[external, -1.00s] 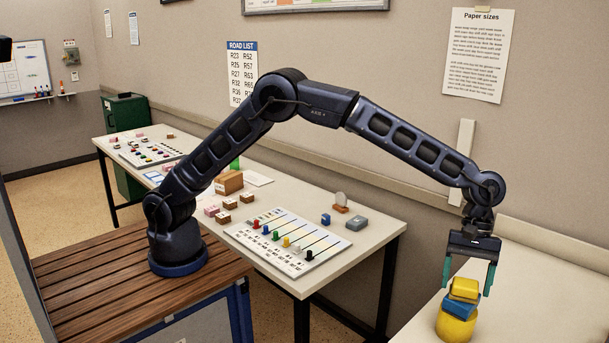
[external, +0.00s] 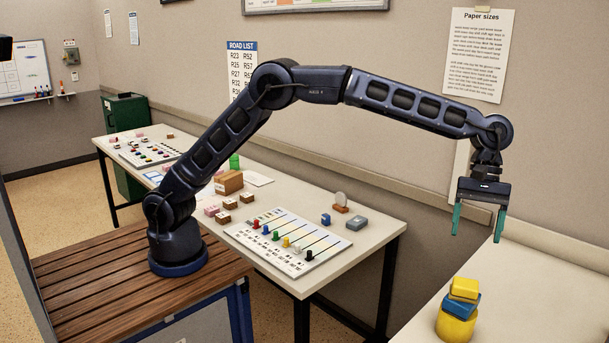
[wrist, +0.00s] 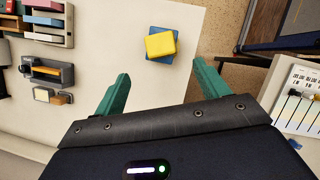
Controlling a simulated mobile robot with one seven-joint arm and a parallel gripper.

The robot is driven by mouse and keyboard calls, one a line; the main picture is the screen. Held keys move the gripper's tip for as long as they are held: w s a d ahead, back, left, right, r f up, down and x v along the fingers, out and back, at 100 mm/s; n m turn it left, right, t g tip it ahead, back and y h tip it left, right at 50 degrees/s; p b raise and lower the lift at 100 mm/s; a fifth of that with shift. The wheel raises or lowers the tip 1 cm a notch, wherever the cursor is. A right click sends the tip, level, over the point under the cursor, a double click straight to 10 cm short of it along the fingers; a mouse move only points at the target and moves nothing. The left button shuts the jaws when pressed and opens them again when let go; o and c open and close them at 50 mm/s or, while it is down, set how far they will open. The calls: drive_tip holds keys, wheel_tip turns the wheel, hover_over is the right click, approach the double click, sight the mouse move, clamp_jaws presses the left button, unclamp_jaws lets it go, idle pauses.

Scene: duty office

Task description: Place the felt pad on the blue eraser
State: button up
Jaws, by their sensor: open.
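A yellow block, which I take for the felt pad (external: 465,287), rests on top of the blue eraser (external: 460,306), slightly turned against it. The eraser lies on a round yellow container (external: 455,328) on the right-hand table. In the wrist view the yellow pad (wrist: 160,44) lies across the eraser (wrist: 153,29), whose blue edges show around it; the container is hidden beneath. My gripper (external: 477,237) is open and empty, well above the stack and clear of it. Its green fingers (wrist: 160,72) also show in the wrist view.
In the wrist view, racks with coloured items (wrist: 45,20) and a grey holder (wrist: 48,71) stand on the same table at the left. The other desk carries a slider board (external: 290,242) and several small blocks. The right table's surface around the stack looks clear.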

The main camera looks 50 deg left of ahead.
drive_tip(key=w+a+r+t, duration=0.1)
drive_tip(key=w+a+r, duration=0.45)
drive_tip(key=a, duration=0.45)
drive_tip(key=w+a+r+t, duration=0.1)
drive_tip(key=w+a+r, duration=0.45)
drive_tip(key=a, duration=0.55)
drive_tip(key=w+a+r+m+t+h, duration=0.1)
drive_tip(key=a+r, duration=0.1)
drive_tip(key=a, duration=1)
drive_tip(key=w+a+r+m+t, duration=0.1)
drive_tip(key=a+r, duration=0.2)
drive_tip(key=a, duration=0.9)
drive_tip(key=s+a+t, duration=0.1)
drive_tip(key=s+a, duration=0.2)
drive_tip(key=a, duration=0.4)
drive_tip(key=s+a+f+m+t, duration=0.1)
drive_tip(key=s+a, duration=0.1)
drive_tip(key=a, duration=0.4)
drive_tip(key=s+a+t, duration=0.1)
drive_tip(key=s+a, duration=0.2)
drive_tip(key=a, duration=0.4)
drive_tip(key=s+a+f+t+y, duration=0.1)
drive_tip(key=s+a+f, duration=0.3)
drive_tip(key=s+a, duration=0.3)
drive_tip(key=s+a+f+m+y, duration=0.1)
drive_tip(key=s+a+f, duration=0.4)
drive_tip(key=s+a, duration=0.3)
drive_tip(key=shift+s+f+m+t+y, duration=0.2)
drive_tip(key=shift+m+t+y, duration=0.1)
drive_tip(key=shift+t+y, duration=0.1)
